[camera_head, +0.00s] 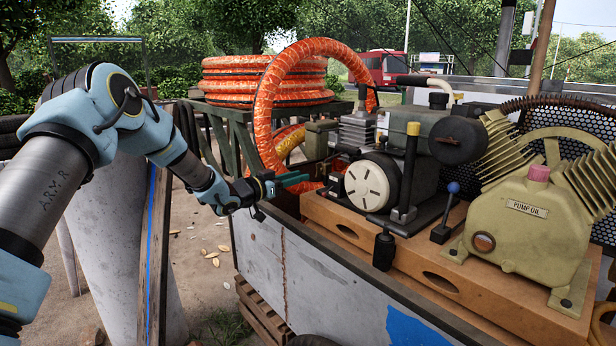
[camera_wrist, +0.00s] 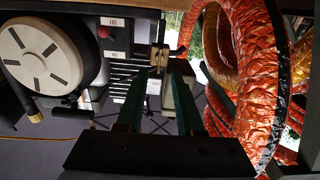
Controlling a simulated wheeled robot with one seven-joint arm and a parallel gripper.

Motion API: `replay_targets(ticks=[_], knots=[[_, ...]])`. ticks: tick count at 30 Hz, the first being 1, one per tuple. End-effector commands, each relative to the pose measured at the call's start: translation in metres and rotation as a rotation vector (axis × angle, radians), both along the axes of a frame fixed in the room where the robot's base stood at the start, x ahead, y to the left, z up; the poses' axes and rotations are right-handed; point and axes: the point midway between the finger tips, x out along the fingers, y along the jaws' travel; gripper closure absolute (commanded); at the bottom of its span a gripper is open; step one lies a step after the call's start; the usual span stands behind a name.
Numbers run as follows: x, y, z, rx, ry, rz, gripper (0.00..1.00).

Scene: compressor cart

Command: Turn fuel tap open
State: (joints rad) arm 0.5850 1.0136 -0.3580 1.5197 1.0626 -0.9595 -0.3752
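My gripper (camera_head: 293,180) has green fingers and reaches from the left to the near side of the engine, left of its cream recoil cover (camera_head: 367,186). In the wrist view my gripper (camera_wrist: 159,74) is open, its two fingers apart. A small brass-coloured fitting (camera_wrist: 158,55), which looks like the fuel tap, stands just beyond and between the fingertips. I cannot tell whether the fingers touch it or which way its lever points. In the head view I cannot make the tap out.
An orange ribbed hose (camera_head: 262,110) loops close behind my gripper and fills the right of the wrist view (camera_wrist: 258,85). The engine and the beige pump (camera_head: 525,220) sit on a wooden base (camera_head: 430,268) on the cart. A red button (camera_wrist: 103,32) is left of the fitting.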

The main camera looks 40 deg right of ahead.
Motion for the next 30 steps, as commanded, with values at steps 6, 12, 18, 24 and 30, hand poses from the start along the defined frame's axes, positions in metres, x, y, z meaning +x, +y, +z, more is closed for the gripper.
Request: replay_targets(ticks=[6, 12, 18, 24, 30], knots=[[0.002, 0.037, -0.001, 0.001, 0.001, 0.000, 0.64], [0.003, 0.050, -0.001, 0.001, 0.000, -0.001, 0.64], [0.003, 0.050, 0.000, 0.000, 0.000, -0.001, 0.64], [0.003, 0.050, 0.000, 0.000, 0.000, -0.001, 0.64], [0.006, 0.053, 0.002, 0.010, -0.002, 0.013, 0.64]])
